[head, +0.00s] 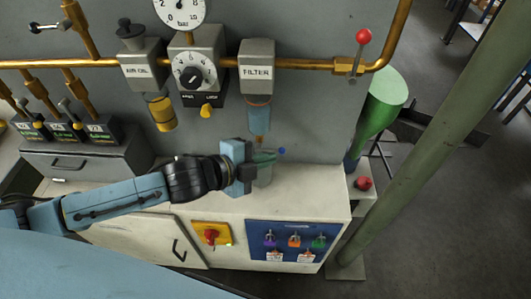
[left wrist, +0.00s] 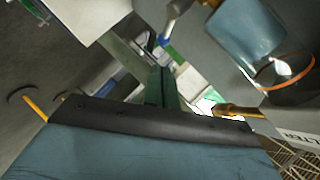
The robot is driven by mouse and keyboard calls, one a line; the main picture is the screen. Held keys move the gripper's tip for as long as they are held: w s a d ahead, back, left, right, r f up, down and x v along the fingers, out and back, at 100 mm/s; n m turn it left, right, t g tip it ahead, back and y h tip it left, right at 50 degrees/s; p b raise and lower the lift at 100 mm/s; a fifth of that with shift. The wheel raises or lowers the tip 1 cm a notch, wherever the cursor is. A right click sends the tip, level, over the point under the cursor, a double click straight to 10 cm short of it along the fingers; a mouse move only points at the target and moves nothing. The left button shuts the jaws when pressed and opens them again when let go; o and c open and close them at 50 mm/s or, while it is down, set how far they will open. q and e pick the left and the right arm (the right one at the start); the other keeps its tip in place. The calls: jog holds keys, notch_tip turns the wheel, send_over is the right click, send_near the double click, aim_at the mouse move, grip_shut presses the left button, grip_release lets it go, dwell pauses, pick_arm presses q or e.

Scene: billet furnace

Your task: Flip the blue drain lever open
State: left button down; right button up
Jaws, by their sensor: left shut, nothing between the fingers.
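The filter unit (head: 257,60), labelled FILTER, hangs on the copper pipe with a blue-grey bowl (head: 258,116) below it. The drain lever's small blue tip (head: 281,150) shows just right of my left gripper (head: 272,155). My left gripper is shut and empty, below the bowl and close to the blue tip. In the left wrist view, the blue lever tip (left wrist: 164,41) on its pale stem is just beyond the dark green fingers (left wrist: 160,80); I cannot tell whether they touch. The bowl (left wrist: 245,30) is at upper right. My right gripper is not in view.
A regulator (head: 193,75) and an air-oil unit (head: 140,60) hang left of the filter. A red-knobbed valve (head: 362,38) is at upper right. Below lies the white cabinet (head: 330,205) with a blue switch panel (head: 293,263). A green post (head: 430,120) stands at right.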

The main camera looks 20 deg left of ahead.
aim_at(279, 151)
pick_arm(q)
jog(key=shift+w+a+f, duration=0.25)
jog(key=shift+w+f, duration=0.3)
jog(key=shift+w, duration=0.25)
jog(key=shift+w+a+f, duration=0.2)
jog(key=shift+w+f, duration=0.35)
jog(key=shift+w, duration=0.25)
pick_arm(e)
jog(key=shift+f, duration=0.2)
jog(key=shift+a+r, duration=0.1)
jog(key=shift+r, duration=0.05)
